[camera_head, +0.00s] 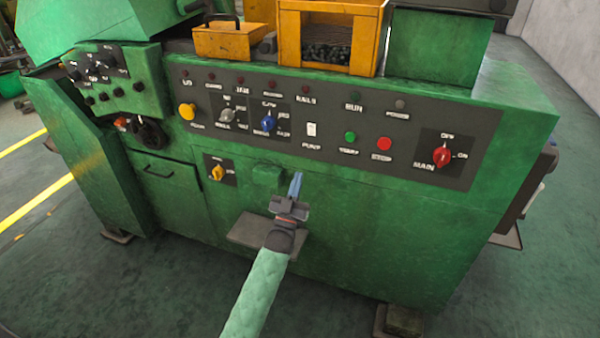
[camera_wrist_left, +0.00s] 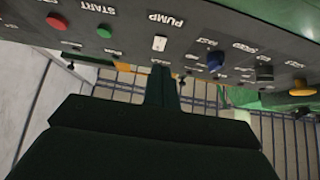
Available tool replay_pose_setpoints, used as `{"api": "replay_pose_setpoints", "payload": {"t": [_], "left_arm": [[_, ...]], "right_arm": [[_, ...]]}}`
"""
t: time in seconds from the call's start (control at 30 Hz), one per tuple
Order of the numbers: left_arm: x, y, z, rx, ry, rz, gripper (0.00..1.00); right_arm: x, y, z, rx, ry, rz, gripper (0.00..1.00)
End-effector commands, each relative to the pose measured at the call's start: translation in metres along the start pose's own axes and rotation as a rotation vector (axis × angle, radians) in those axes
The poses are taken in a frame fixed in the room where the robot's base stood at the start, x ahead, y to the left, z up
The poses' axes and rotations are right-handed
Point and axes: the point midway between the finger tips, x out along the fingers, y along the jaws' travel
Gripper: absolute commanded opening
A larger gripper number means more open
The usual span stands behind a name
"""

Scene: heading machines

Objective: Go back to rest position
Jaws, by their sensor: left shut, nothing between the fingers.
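My left gripper (camera_head: 296,185) is in front of the green machine (camera_head: 380,235), a little below its control panel (camera_head: 340,105). Its fingers are shut with nothing between them and point up toward the panel. In the left wrist view the shut fingers (camera_wrist_left: 162,88) stand just below the white pump switch (camera_wrist_left: 159,43), apart from it as far as I can tell. The pump switch also shows in the head view (camera_head: 311,129). My right gripper is not in either view.
The panel carries a green start button (camera_head: 350,136), a red button (camera_head: 384,144), a red main switch (camera_head: 441,156) and a blue knob (camera_head: 267,123). An orange box (camera_head: 326,68) stands on top. Open green floor (camera_head: 150,285) lies in front of the machine.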

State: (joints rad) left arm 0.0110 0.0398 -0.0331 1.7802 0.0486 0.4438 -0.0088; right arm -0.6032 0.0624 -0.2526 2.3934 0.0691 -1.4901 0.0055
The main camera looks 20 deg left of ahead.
Motion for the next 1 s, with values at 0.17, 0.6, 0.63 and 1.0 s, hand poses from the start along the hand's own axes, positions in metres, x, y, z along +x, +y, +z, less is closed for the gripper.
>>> {"api": "replay_pose_setpoints", "payload": {"t": [0.17, 0.6, 0.63, 1.0], "left_arm": [[-0.009, 0.000, 0.002, 0.000, 0.001, 0.000, 0.00], [-0.010, 0.000, 0.002, 0.000, 0.001, 0.000, 0.00], [-0.010, 0.000, 0.002, 0.000, 0.000, 0.000, 0.00], [-0.018, 0.001, 0.061, -0.002, -0.327, 0.003, 0.00]], "right_arm": [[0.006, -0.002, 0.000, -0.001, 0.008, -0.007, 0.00], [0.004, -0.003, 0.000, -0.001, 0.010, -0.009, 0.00], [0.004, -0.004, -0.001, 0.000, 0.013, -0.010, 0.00], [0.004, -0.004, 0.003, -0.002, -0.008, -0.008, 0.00]]}}
